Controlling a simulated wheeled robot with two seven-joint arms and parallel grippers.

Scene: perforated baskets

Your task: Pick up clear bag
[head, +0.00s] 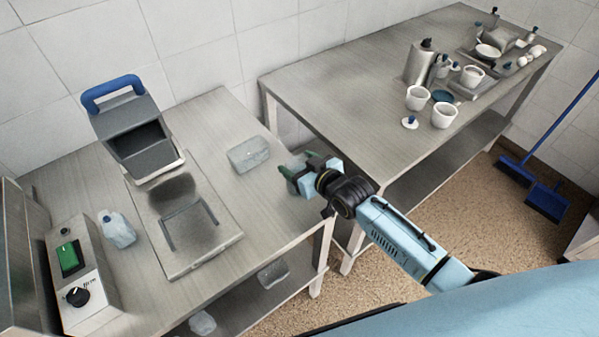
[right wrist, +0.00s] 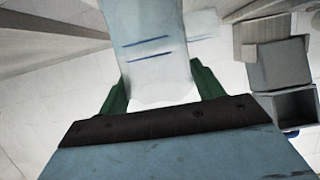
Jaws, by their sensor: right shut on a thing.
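My right gripper (head: 293,174) is over the front right part of the left steel table. In the right wrist view its green fingers (right wrist: 160,88) are shut on a clear bag (right wrist: 150,45), one finger on each side. The held bag is pale and see-through, with two blue lines across it. In the head view the gripper hides most of the held bag. A clear block-shaped bag (head: 249,155) lies on the table to the left of the gripper. My left gripper is out of view.
A grey machine with a blue handle (head: 112,88) stands on the left table. A clear bottle with a blue cap (head: 117,229) and a control box (head: 75,275) are further left. Cups (head: 444,115) and a steel jug (head: 420,63) stand on the right table.

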